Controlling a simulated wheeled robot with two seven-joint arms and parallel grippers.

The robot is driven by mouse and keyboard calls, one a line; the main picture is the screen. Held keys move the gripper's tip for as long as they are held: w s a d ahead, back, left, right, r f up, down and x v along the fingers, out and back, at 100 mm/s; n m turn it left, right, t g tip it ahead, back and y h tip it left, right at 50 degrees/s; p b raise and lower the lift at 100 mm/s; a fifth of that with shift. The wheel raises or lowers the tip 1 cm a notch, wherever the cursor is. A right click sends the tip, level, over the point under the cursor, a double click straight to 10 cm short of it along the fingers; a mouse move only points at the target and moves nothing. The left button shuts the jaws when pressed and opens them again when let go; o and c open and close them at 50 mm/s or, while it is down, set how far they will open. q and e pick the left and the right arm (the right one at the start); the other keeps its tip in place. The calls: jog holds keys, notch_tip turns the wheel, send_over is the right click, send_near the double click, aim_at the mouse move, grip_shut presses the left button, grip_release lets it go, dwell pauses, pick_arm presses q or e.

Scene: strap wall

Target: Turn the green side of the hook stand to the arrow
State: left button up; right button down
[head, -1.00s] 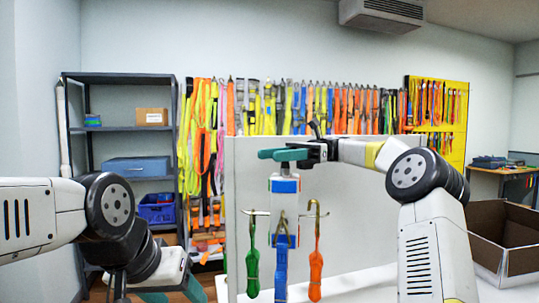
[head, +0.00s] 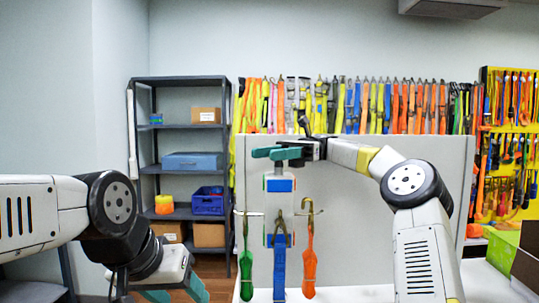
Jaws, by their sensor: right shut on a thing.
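The hook stand (head: 281,205) is a white upright post in the middle, with a blue panel facing me. My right gripper (head: 277,153), with teal fingers, is shut on the top of the stand. My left gripper (head: 172,292) is low at the left, away from the stand and partly cut off by the bottom edge. I cannot make out an arrow.
A pale board (head: 355,215) stands behind the hook stand. A grey shelf (head: 180,131) with boxes and a blue crate (head: 208,201) is at the left. Straps hang along the back wall. An open box (head: 525,265) is at the right edge. The white table (head: 355,295) looks clear in front.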

jog(key=c, duration=0.8)
grip_release()
jog(key=shift+o, duration=0.2)
jog(key=shift+r, duration=0.1)
notch_tip(320, 180, up, 4)
jog(key=shift+f, duration=0.25)
jog(key=s+r, duration=0.1)
jog(key=s, duration=1.5)
jog(key=shift+a+r, duration=0.2)
jog(key=shift+a, duration=0.1)
